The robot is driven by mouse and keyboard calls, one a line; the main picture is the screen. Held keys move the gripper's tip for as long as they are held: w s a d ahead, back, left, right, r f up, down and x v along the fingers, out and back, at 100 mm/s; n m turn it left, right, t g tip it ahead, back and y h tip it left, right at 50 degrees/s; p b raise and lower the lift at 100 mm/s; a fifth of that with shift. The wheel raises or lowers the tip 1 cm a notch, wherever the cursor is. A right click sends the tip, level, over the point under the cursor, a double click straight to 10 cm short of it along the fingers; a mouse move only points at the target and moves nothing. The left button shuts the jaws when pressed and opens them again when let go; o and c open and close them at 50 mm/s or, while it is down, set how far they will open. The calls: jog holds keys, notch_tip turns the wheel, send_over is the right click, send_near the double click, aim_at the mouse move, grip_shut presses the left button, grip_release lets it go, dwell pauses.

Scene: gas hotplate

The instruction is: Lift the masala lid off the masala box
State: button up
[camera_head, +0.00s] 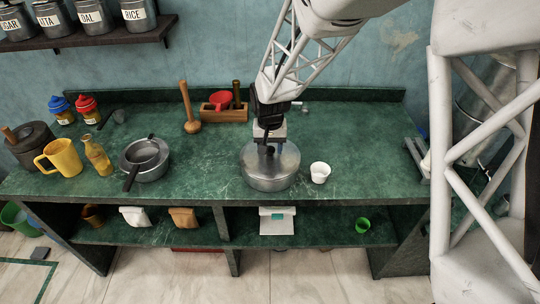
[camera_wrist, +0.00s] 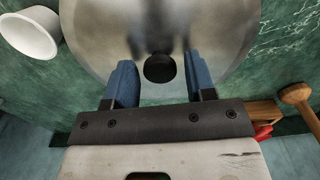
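The masala box (camera_head: 270,178) is a round steel tin on the green counter, with its steel lid (camera_head: 285,162) on top. The lid has a dark round knob (camera_head: 268,150). In the wrist view the lid (camera_wrist: 215,30) fills the upper middle, with the black knob (camera_wrist: 160,68) near its centre. My gripper (camera_wrist: 158,75) is open, with one blue finger on each side of the knob and gaps between. In the head view my gripper (camera_head: 270,147) is over the lid; its fingers are partly hidden. Whether the fingertips touch the lid I cannot tell.
A white cup (camera_head: 320,172) stands close to the right of the box; it also shows in the wrist view (camera_wrist: 30,32). A wooden rack (camera_head: 224,112) and a wooden masher (camera_head: 190,120) stand behind. Steel pans (camera_head: 146,160) are to the left.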

aim_at(270, 148)
jog(key=c, duration=0.8)
jog(key=shift+o, duration=0.2)
jog(key=shift+r, duration=0.2)
jog(key=shift+r, duration=0.55)
notch_tip(270, 148, up, 2)
jog(key=shift+r, duration=0.1)
jog(key=s+d+r, duration=0.1)
jog(key=s+d, duration=0.3)
jog(key=s, duration=1.1)
jog(key=shift+s+d+r, duration=0.15)
jog(key=shift+d, duration=0.05)
jog(key=shift+r, duration=0.1)
jog(key=shift+r, duration=1.4)
